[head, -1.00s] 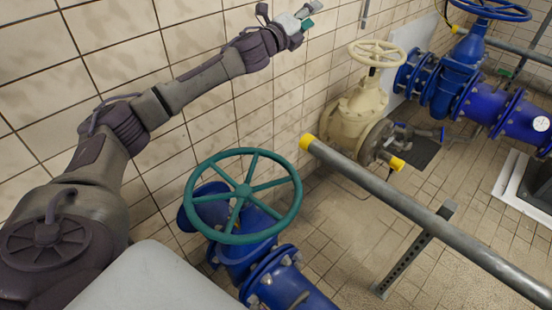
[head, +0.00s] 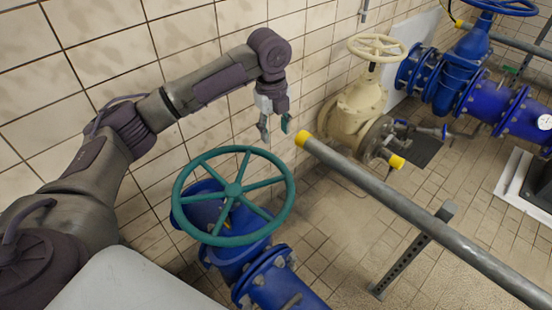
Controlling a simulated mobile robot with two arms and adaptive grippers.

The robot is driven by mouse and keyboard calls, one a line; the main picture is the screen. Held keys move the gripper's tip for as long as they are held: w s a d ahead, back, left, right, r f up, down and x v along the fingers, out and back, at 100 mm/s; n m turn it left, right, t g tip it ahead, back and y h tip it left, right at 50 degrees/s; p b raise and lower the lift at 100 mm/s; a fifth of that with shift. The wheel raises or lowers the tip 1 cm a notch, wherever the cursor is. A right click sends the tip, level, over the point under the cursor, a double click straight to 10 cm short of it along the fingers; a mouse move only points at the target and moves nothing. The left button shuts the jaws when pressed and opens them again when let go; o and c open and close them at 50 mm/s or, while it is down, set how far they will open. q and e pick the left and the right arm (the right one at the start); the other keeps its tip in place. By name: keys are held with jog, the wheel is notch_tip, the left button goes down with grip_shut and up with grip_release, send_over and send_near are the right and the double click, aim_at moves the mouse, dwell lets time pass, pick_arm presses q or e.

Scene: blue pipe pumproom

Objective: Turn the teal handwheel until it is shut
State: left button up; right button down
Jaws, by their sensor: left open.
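The teal handwheel (head: 234,189) sits on top of a blue valve (head: 275,279) at the lower middle of the head view. It is a round rim with several spokes, and its full rim shows. My left gripper (head: 275,132) hangs with its fingers pointing down, above and just beyond the wheel's far right rim in the picture. It is open and empty, and appears apart from the wheel. My right gripper is not in view.
Another blue valve (head: 462,65) is at upper right. A tiled wall (head: 100,40) lies close behind my left arm.

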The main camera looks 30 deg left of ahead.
aim_at(277, 161)
pick_arm(q)
jog(key=f, duration=1.1)
jog(key=shift+w+d+f+p, duration=0.15)
jog(key=shift+w+f+p, duration=0.2)
jog(key=shift+p, duration=0.05)
jog(key=shift+c, duration=0.2)
grip_shut()
